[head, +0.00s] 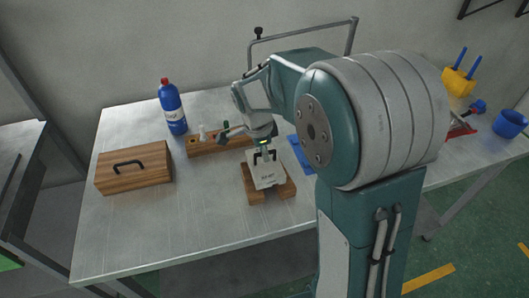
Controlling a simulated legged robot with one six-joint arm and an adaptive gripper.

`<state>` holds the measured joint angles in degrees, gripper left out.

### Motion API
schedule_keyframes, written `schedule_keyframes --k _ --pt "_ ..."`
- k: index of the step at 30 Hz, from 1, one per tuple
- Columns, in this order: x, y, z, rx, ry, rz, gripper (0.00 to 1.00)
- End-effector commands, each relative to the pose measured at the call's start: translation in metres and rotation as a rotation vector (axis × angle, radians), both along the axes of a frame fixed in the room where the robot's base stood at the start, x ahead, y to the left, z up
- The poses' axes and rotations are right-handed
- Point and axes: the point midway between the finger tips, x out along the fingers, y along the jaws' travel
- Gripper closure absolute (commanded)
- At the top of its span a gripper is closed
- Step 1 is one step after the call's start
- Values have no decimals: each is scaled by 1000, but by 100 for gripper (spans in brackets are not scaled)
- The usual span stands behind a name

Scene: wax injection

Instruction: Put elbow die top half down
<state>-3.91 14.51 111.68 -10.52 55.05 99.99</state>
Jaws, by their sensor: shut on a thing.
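A light grey die half (267,176) with dark print on its face is in my gripper (264,156), over the front middle of the table. I take it to be the elbow die top half; the print is too small to read surely. My gripper is shut on it at its upper end, by what looks like a dark handle. The die half looks tilted. It is over a wooden stand (285,190), which shows around its lower edges. I cannot tell whether the two touch.
A wooden box (133,168) with a black handle stands at the left, and a blue bottle (172,108) behind it. A wooden rack (205,147) with small items lies behind the stand. Blue and yellow items (458,80) stand far right. The table's front left (150,230) is clear.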

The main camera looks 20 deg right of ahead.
Motion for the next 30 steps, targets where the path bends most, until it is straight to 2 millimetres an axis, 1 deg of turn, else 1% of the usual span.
schedule_keyframes --k 8,25,27,28,30 --pt "1 0 -1 0 -4 0 100" --pt "0 0 -13 0 -3 -1 100" --pt "0 0 -13 0 -1 -1 65" --pt "0 0 -13 0 -1 -1 53" --pt "0 0 -13 0 -1 -1 53"
